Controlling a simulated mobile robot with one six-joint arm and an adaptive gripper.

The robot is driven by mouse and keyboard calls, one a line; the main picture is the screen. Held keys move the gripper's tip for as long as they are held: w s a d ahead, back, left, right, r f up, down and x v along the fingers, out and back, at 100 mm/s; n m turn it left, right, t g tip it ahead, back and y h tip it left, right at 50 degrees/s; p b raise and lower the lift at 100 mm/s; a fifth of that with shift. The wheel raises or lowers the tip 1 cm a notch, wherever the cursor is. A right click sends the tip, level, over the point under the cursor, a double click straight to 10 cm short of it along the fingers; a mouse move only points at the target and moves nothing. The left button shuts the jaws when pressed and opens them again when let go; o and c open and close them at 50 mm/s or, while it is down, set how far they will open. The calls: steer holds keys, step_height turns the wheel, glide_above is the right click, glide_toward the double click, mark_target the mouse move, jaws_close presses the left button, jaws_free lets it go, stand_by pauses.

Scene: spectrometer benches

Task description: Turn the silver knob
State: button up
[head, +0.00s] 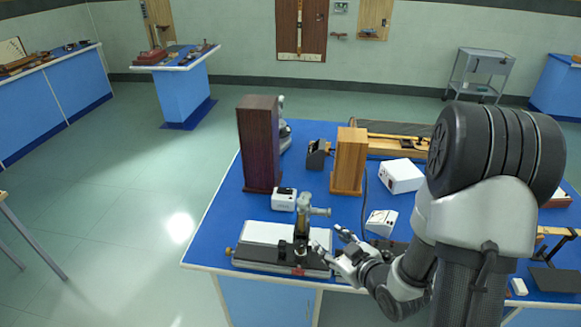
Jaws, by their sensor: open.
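A bench instrument stands at the front of the blue bench, with a dark base (270,262), a white plate and an upright metal column (303,228). A silver, knob-like cylinder (320,211) sticks out to the right near the column's top. I cannot tell for certain whether it is the silver knob of the task. My gripper (331,240) is open, just right of the column and lower than that cylinder. Its fingers point up and left towards the column. No grip on any part shows, and contact is too small to tell. My gripper and arm hide the instrument's right end.
A small white box (284,199) stands behind the instrument. A tall dark wooden box (260,145) and a lighter one (349,162) stand further back. A white meter (381,222) sits close behind my gripper. My arm covers much of the bench's right side.

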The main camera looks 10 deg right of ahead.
mark_target(306, 206)
steer(key=s+r+m+t+y+p, duration=0.2)
steer(key=s+r+m+t+p, duration=0.1)
steer(key=s+r+t+p, duration=0.15)
steer(key=shift+t, duration=0.25)
steer(key=b+x, duration=0.2)
steer(key=x, duration=0.6)
steer(key=b+x, duration=0.3)
steer(key=x, duration=0.6)
steer(key=shift+w+a+f, duration=0.2)
steer(key=shift+a, duration=0.1)
steer(key=shift+c, duration=0.3)
steer(key=c, duration=1)
